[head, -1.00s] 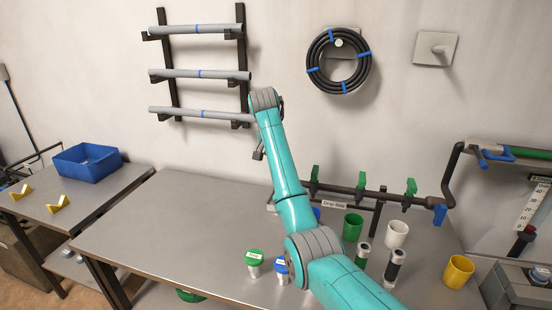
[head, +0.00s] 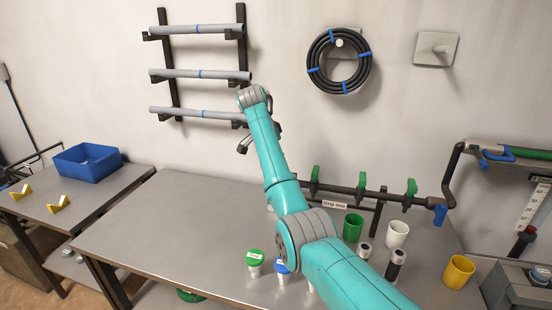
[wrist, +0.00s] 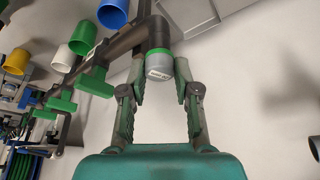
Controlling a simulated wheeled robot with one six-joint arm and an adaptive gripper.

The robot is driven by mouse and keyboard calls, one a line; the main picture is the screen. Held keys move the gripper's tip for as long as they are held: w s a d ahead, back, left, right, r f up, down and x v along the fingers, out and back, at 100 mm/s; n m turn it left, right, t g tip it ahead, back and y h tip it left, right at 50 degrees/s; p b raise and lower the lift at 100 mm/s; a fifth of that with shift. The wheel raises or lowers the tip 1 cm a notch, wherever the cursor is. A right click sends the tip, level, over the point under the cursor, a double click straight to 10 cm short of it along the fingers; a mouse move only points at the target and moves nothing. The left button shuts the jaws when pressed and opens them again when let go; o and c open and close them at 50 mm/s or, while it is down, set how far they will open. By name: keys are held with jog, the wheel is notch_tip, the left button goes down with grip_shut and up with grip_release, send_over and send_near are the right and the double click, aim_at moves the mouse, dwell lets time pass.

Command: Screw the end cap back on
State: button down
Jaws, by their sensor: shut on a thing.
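In the wrist view, my gripper (wrist: 160,78) is shut on the end cap (wrist: 159,66), a grey cap with a green band and a small label. One finger is on each side of it. The manifold pipe (wrist: 124,42), dark with green valve handles, runs up beside the cap. The cap overlaps the pipe's end in this view; I cannot tell whether they touch or whether any thread is engaged. In the head view, the manifold (head: 378,193) stands at the bench's back, its left end hidden by my arm. The cap is hidden there.
Green (head: 352,228), white (head: 397,234) and yellow (head: 459,271) cups stand on the bench at right, near two dark-bodied cylinders. Green-topped (head: 254,261) and blue-topped (head: 281,266) containers stand near my arm. The bench's left half (head: 165,225) is clear.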

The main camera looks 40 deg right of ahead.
jog(key=shift+d+r, duration=0.25)
jog(key=shift+d, duration=0.1)
jog(key=m, duration=0.2)
jog(key=m+g, duration=0.1)
jog(key=m, duration=0.1)
jog(key=shift+d+m+g, duration=0.1)
jog(key=shift+m+g, duration=0.2)
jog(key=shift+m, duration=0.1)
jog(key=c, duration=0.8)
grip_release()
jog(key=shift+s+d, duration=0.1)
jog(key=shift+o, duration=0.2)
jog(key=shift+f, duration=0.15)
jog(key=shift+o, duration=1.2)
jog(key=shift+a, duration=0.25)
jog(key=shift+a+f, duration=0.1)
